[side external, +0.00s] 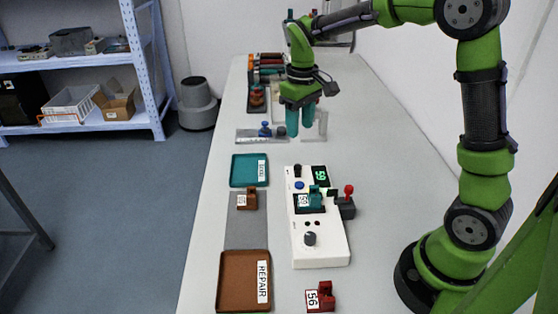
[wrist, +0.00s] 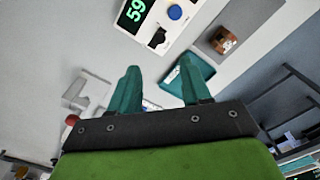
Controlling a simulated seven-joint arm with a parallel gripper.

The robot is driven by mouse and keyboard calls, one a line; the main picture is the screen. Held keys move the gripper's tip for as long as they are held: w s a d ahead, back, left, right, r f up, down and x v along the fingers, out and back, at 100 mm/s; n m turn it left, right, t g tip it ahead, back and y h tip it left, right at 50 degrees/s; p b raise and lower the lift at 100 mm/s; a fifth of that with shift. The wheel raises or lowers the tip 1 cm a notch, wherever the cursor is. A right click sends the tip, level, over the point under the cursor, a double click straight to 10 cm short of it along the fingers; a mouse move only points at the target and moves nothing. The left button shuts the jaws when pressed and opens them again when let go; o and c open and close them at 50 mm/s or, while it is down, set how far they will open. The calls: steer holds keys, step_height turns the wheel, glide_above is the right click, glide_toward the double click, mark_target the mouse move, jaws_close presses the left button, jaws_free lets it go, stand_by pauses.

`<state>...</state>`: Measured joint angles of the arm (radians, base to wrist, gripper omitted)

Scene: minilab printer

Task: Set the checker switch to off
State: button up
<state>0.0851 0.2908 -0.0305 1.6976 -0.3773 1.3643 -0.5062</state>
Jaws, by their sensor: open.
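The checker (side external: 322,254) is a white box on the table, with a lit green "59" display (side external: 320,177), a blue button (side external: 299,185), a dark knob (side external: 310,239) and a small black part (side external: 297,170) at its far end that looks like a switch. Its position cannot be read. A teal block labelled 59 (side external: 314,201) sits in the checker. In the wrist view the checker's end (wrist: 180,25) shows at the top, with the black part (wrist: 157,39) near its edge. My gripper (side external: 300,130) is open and empty, above the table beyond the checker; its teal fingers show in the wrist view (wrist: 158,68).
A red-knobbed lever (side external: 348,191) stands at the checker's right. Left lie a teal tray (side external: 242,180), a brown block (side external: 247,200) and a brown REPAIR tray (side external: 230,296). A red block (side external: 321,298) is in front. A rack (side external: 262,136) stands behind. Table right of the checker is mostly clear.

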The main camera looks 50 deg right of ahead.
mark_target(298, 165)
step_height(298, 165, down, 12)
steer(key=shift+r, duration=0.2)
steer(key=shift+c, duration=0.3)
jaws_close()
